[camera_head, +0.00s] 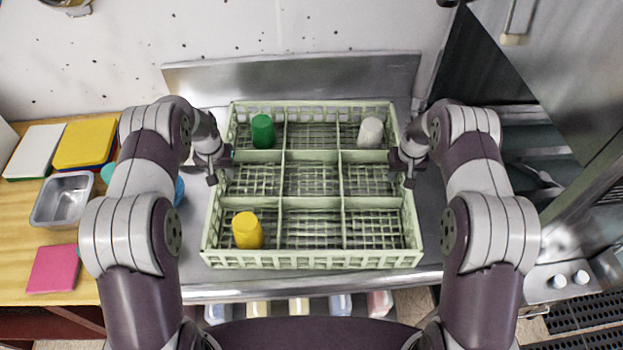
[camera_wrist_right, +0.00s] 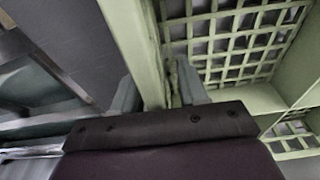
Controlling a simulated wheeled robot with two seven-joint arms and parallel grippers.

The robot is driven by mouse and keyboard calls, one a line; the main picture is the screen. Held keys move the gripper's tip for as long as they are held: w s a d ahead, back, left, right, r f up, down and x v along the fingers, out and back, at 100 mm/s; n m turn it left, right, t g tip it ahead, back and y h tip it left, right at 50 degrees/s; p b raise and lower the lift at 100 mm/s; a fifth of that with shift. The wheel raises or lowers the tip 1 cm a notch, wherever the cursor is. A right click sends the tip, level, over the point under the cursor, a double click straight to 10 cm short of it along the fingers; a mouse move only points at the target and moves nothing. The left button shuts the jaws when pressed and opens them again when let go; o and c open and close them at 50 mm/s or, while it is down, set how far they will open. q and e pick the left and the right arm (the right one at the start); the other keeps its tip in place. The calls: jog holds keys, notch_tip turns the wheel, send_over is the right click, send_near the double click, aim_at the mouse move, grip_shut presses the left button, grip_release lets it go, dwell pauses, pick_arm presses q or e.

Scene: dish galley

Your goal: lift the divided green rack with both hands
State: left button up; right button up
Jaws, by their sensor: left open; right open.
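The divided green rack (camera_head: 311,262) stands on the steel counter in the head view, with a grid floor and several compartments. A green cup (camera_head: 262,131) is in its back left compartment, a white cup (camera_head: 370,132) in the back right, and a yellow cup (camera_head: 247,230) in the front left. My left gripper (camera_head: 222,172) is open at the rack's left side wall. My right gripper (camera_head: 404,172) is open at the right side wall. In the right wrist view, the rack's wall (camera_wrist_right: 138,50) passes between the open fingers of my right gripper (camera_wrist_right: 165,95); contact cannot be told.
A wooden table (camera_head: 90,215) at left holds a steel pan (camera_head: 63,199), a pink board (camera_head: 53,268), and white (camera_head: 35,151) and yellow boards (camera_head: 87,143). A steel backsplash (camera_head: 290,78) stands behind the rack. A large steel machine (camera_head: 570,60) is at right.

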pick_arm(q)
grip_shut()
pick_arm(e)
grip_shut()
pick_arm(q)
jog(key=shift+r, duration=0.1)
dwell(0.9)
